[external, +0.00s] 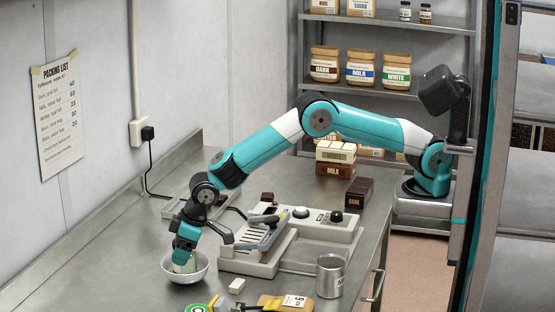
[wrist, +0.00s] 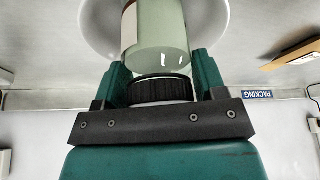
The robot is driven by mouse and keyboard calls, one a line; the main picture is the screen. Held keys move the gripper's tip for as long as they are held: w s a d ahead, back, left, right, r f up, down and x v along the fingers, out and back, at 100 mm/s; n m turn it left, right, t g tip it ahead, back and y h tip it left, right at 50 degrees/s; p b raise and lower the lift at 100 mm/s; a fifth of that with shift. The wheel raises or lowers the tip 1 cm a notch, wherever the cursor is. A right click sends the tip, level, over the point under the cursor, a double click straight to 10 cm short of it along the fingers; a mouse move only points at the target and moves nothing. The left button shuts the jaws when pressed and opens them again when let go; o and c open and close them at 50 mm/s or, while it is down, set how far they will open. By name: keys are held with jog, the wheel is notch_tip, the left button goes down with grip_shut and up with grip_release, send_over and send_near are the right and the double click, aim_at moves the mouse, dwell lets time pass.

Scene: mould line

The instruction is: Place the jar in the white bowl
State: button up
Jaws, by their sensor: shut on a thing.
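The jar is pale green with a ridged black lid and a brown-edged label; the wrist view shows its glass body (wrist: 158,42) and lid between my fingers. My gripper (wrist: 159,72) is shut on the jar. In the external view, my gripper (external: 182,252) points down over the white bowl (external: 194,277), at the left of the steel table. The jar (external: 187,266) shows inside the bowl's rim. I cannot tell whether its base touches the bowl. The bowl (wrist: 96,28) also shows behind the jar in the wrist view.
A moulding machine (external: 315,234) with a lever stands right of the bowl. Chocolate blocks (external: 355,193) are further back. The wall is at the left.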

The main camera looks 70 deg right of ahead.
jog(key=o, duration=1.1)
jog(key=shift+f, duration=0.1)
jog(key=shift+r, duration=0.25)
jog(key=b+v, duration=0.3)
jog(key=v, duration=0.9)
jog(key=s+d+r+n+g+y, duration=0.1)
jog(key=s+d+r, duration=0.3)
jog(key=s+d, duration=0.25)
jog(key=s+d+r+g, duration=0.1)
jog(key=s+d+r, duration=0.2)
jog(key=s+d, duration=0.5)
jog(key=s, duration=0.5)
jog(key=s+d+n+g+y, duration=0.1)
jog(key=s+d, duration=0.1)
jog(key=s, duration=0.5)
jog(key=s+d+g, duration=0.1)
jog(key=s+d, duration=0.1)
jog(key=s, duration=0.5)
jog(key=shift+s+d+f, duration=0.1)
jog(key=shift+s+d, duration=0.1)
jog(key=shift+s, duration=0.2)
